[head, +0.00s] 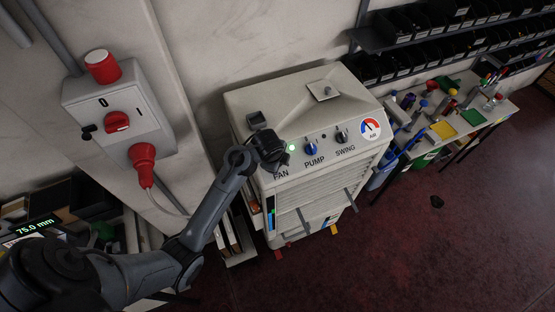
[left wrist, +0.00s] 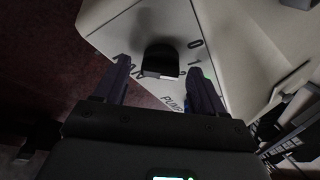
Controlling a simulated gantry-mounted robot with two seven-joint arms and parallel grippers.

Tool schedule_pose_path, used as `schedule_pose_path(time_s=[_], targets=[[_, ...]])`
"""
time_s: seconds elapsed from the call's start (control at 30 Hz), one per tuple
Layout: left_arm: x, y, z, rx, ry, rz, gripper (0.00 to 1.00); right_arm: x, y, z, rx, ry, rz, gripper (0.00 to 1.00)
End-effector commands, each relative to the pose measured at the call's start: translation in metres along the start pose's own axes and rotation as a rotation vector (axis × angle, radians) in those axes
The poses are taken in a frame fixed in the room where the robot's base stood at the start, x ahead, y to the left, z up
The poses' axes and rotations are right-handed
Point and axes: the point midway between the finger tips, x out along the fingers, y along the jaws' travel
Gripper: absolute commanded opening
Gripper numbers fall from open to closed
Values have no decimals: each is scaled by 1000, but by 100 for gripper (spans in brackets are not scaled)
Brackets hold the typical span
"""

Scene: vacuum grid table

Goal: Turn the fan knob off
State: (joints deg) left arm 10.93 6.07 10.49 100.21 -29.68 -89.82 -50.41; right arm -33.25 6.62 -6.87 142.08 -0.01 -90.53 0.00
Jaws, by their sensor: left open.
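The white cooler (head: 300,105) has a sloped panel with labels FAN, PUMP and SWING. In the head view my left gripper (head: 274,155) is over the FAN position and hides that knob. In the left wrist view a dark knob (left wrist: 160,62) with a pale edge lies between the two fingers of my left gripper (left wrist: 160,68). The fingers are open, with visible gaps on both sides of the knob. Dial marks, including a 0, show around it. The knob's exact setting is hard to read. My right gripper is not in view.
A blue PUMP knob (head: 311,149), a dark SWING knob (head: 341,137) and a round AIR gauge (head: 371,128) sit to the right. A green light (head: 291,147) glows beside my gripper. A wall switch box (head: 120,105) with a red knob and plug is at left.

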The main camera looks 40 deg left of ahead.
Motion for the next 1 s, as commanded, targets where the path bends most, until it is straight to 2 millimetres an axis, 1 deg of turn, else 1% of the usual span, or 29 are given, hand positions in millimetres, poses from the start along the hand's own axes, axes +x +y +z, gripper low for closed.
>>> schedule_pose_path(time_s=[0.3, 0.37, 0.6, 0.67, 0.7, 1.0], targets=[[3, 0, 0, 0, 0, 0, 70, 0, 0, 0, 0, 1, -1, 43], [2, 0, 0, 0, 0, 0, 63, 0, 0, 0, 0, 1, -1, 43], [2, 0, 0, 0, 0, 0, 26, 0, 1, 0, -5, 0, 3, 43], [2, 0, 0, 0, 0, 0, 17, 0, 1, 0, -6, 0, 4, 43], [2, 0, 0, 0, 0, 0, 14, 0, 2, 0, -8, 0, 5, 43], [2, 1, 0, -43, -2, -16, 14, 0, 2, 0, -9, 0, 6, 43]])
